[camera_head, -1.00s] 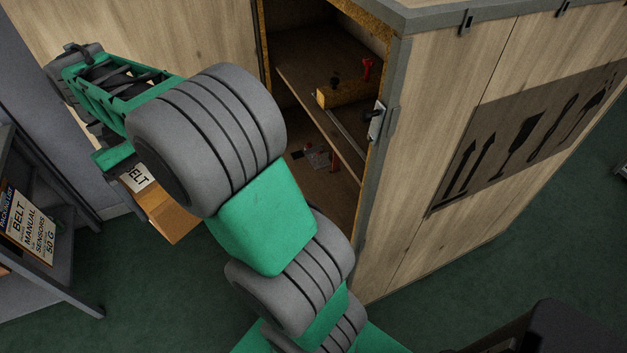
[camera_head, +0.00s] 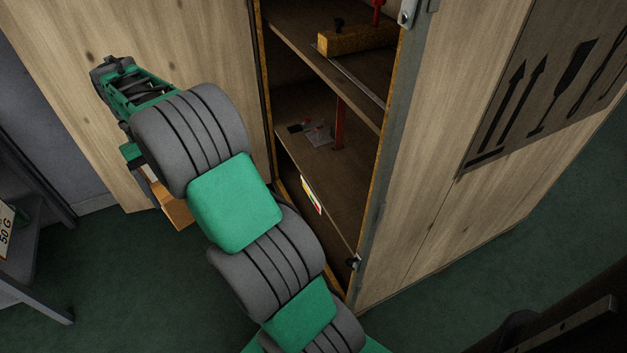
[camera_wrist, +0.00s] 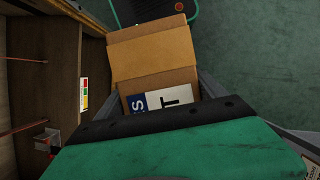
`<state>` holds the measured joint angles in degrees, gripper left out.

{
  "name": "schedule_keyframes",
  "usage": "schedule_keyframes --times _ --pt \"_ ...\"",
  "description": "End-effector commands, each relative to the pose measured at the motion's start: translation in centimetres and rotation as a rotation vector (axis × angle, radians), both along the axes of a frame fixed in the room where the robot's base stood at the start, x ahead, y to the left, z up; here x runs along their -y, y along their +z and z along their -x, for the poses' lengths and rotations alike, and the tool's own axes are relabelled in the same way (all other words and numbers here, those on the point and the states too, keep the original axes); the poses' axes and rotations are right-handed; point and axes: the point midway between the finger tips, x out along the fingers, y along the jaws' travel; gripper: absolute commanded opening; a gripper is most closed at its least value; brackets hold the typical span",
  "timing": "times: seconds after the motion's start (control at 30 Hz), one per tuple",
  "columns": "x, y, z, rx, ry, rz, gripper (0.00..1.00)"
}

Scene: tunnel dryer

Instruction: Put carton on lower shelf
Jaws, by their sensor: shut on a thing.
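The brown carton (camera_wrist: 155,62) with a blue and white label is held in my gripper (camera_wrist: 158,100), in the wrist view. In the head view only a corner of the carton (camera_head: 178,210) shows below my arm, left of the cabinet opening; my arm hides most of the gripper. The lower shelf (camera_head: 300,165) is inside the wooden cabinet, with a small clear bag and a red upright object on it. The carton is outside the cabinet. The shelf edge also shows at the left of the wrist view (camera_wrist: 62,70), beside the carton.
The upper shelf (camera_head: 300,45) holds a yellow-brown block (camera_head: 355,40) and a red item. The open wooden door (camera_head: 180,50) stands behind my arm. A colored label (camera_head: 311,195) is on the lower shelf's front edge. A grey rack (camera_head: 35,250) stands far left. Green floor is clear in front.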

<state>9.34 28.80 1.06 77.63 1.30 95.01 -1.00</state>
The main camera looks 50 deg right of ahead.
Motion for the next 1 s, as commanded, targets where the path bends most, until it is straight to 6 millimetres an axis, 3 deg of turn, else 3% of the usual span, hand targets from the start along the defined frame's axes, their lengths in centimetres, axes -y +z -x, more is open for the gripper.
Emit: schedule_keyframes --times 0.03,0.33,0.57,0.7,0.87,1.0 --pt "1.6 -1.5 0.1 0.001 -0.035 0.001 0.07" --pt "11.3 -7.8 2.1 -0.001 -0.214 0.0 0.07" --pt "20.2 -13.9 4.9 -0.003 -0.246 0.001 0.07" --pt "25.4 -17.3 6.5 -0.001 -0.149 0.003 0.07" --pt "30.0 -20.0 7.9 0.0 0.032 0.005 0.07" --pt "34.0 -21.8 9.1 0.0 0.28 0.006 0.07"
